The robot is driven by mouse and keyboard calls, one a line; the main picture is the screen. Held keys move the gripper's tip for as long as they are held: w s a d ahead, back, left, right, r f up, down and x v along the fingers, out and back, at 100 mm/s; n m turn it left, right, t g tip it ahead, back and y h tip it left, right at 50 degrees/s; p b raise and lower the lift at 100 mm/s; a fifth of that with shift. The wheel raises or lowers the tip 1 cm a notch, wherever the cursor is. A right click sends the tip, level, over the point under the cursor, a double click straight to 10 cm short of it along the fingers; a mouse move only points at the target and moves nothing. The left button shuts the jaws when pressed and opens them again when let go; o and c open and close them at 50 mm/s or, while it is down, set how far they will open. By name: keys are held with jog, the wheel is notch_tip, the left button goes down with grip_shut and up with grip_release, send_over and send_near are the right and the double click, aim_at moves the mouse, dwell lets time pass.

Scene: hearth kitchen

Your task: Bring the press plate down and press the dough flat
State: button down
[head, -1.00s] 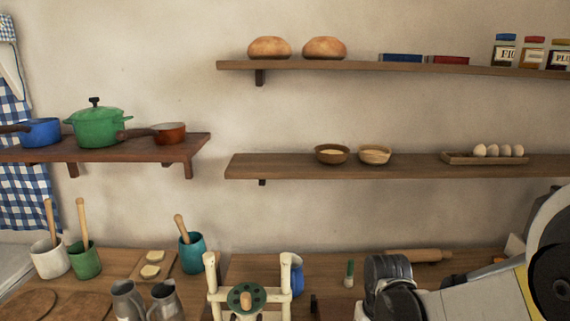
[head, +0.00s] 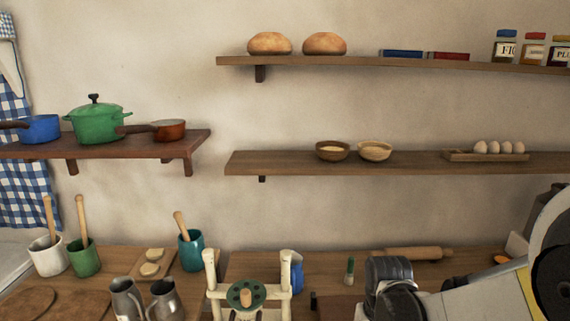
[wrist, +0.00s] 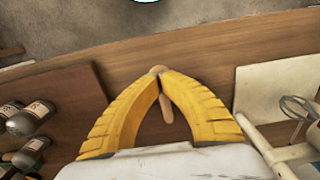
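The press (head: 211,283) is a cream frame with two upright posts, at the bottom of the head view. The lower part of the press is cut off, and I cannot see the dough. My gripper (wrist: 158,72) shows in the wrist view as two yellow fingers whose tips meet. A tan wooden piece (wrist: 167,108) shows between and behind the fingers; I see no clear hold on it. Pale bars at the lower right may be the press frame.
Two metal jugs (head: 164,300) stand left of the press, and a blue jug (head: 292,270) stands behind its right post. A rolling pin (head: 412,254) lies at the back of the counter.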

jog(key=shift+s+f+b, duration=0.15)
jog(key=shift+f+b, duration=0.4)
jog(key=shift+f, duration=0.05)
jog(key=shift+s+f+b, duration=0.15)
jog(key=shift+f+b, duration=0.4)
jog(key=shift+f, duration=0.05)
dwell(1.0)
jog(key=shift+r, duration=0.1)
dwell(0.6)
notch_tip(320, 180, up, 8)
jog(key=p, duration=0.6)
jog(key=s+r+t+b, duration=0.6)
jog(key=s+r+t, duration=0.1)
jog(key=s, duration=0.1)
jog(key=shift+s+r, duration=0.3)
jog(key=shift+s, duration=0.05)
dwell(1.0)
